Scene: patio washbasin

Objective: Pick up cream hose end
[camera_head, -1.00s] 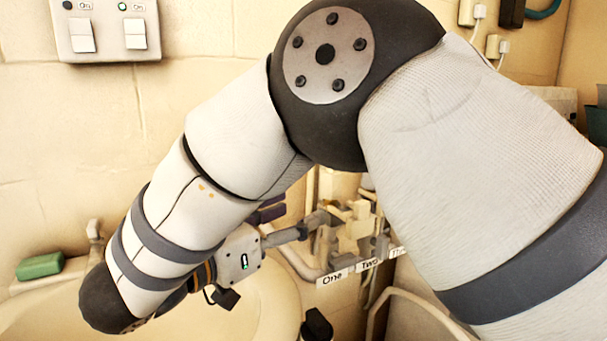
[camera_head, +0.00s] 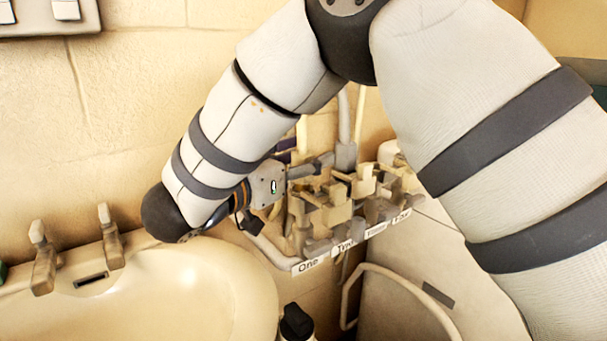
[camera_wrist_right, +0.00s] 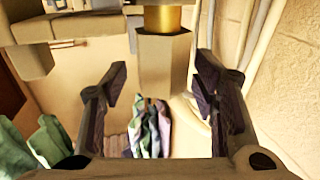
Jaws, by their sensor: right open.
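A cream, faceted hose end (camera_wrist_right: 163,62) with a brass-coloured collar (camera_wrist_right: 162,18) hangs in the upper middle of the right wrist view. My right gripper (camera_wrist_right: 161,84) is open, and the hose end shows between its two fingers with a gap on each side. I see no contact. In the head view my right gripper (camera_head: 312,168) reaches the back of the labelled tap rack (camera_head: 318,248), in front of the wall pipes. Its fingertips are small there, and I cannot make out the hose end for certain. My left gripper is not in view.
The cream washbasin (camera_head: 215,300) with two taps (camera_head: 45,258) lies at left. A dark-capped bottle (camera_head: 296,322) stands below the rack. Pipes (camera_wrist_right: 248,40) run along the wall close to my right finger. Bunched cloths (camera_wrist_right: 150,132) show below the hose end.

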